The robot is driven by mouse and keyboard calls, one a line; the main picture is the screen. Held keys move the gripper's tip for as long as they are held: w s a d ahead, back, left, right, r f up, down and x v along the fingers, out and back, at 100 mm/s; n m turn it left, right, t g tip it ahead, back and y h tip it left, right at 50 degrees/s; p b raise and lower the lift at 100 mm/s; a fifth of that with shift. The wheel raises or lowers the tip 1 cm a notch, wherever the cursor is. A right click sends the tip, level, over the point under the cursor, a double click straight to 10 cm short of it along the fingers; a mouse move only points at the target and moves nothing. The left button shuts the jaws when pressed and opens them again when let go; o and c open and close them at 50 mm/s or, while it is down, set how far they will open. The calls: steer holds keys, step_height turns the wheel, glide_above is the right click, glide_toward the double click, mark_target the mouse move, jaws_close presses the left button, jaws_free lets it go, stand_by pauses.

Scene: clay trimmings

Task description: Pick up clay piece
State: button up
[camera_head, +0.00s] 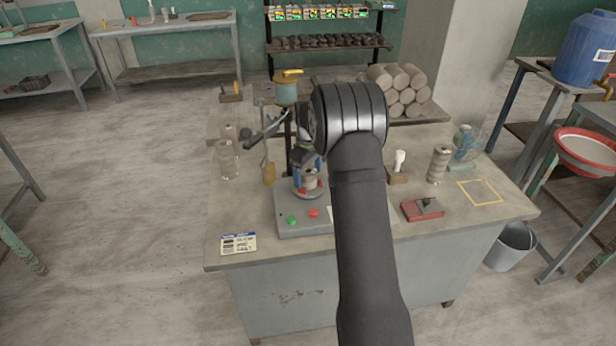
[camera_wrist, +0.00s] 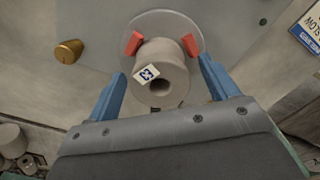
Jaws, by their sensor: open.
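The clay piece is a grey-brown cylinder with a hole in its end and a small white and blue label. It stands on a round grey disc and shows in the wrist view (camera_wrist: 168,62) and, partly hidden, in the head view (camera_head: 310,181). My gripper (camera_head: 308,187) has blue fingers with red tips and points down at the disc. In the wrist view, my gripper (camera_wrist: 162,44) is open, with one finger on each side of the clay piece. Whether the tips touch the clay cannot be told.
The machine's grey base (camera_head: 290,230) carries green and red buttons. More clay pieces stand at left (camera_head: 227,160) and right (camera_head: 438,164). A red box (camera_head: 422,209) and printed card (camera_head: 239,244) lie on the bench. A brass-coloured cylinder (camera_wrist: 69,50) is near the disc.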

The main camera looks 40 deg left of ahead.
steer(key=shift+c, duration=0.3)
steer(key=c, duration=1.2)
